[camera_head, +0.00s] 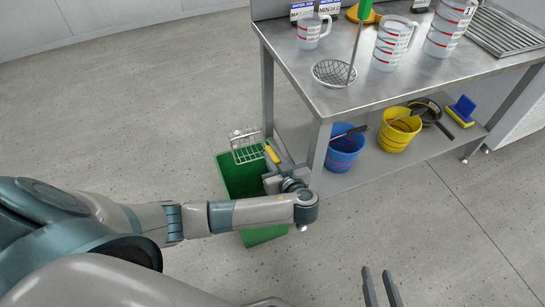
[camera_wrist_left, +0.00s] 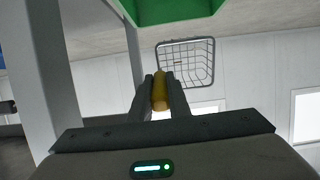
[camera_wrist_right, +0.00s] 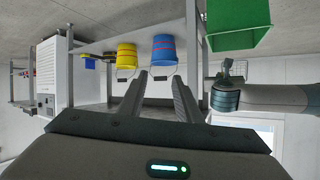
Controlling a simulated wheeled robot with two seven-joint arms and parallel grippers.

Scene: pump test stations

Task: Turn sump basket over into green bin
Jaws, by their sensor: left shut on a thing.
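The sump basket (camera_head: 246,148) is a small wire basket with a yellow handle (camera_head: 271,154). My left gripper (camera_wrist_left: 160,76) is shut on that handle. The basket extends from the handle over the far end of the green bin (camera_head: 240,177), near its rim. It looks tilted; I cannot tell which way its mouth faces or clearly what is in it. The left wrist view also shows the basket (camera_wrist_left: 187,62) and the bin (camera_wrist_left: 178,10), apart from each other there. My arm hides part of the bin. My right gripper (camera_head: 377,271) is open and empty above the floor.
A steel table (camera_head: 345,98) stands right of the bin, its leg close to my left gripper. It carries jugs (camera_head: 393,43) and a round strainer (camera_head: 334,72). Its lower shelf holds a blue bucket (camera_head: 344,150) and a yellow bucket (camera_head: 398,130). Floor to the left is clear.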

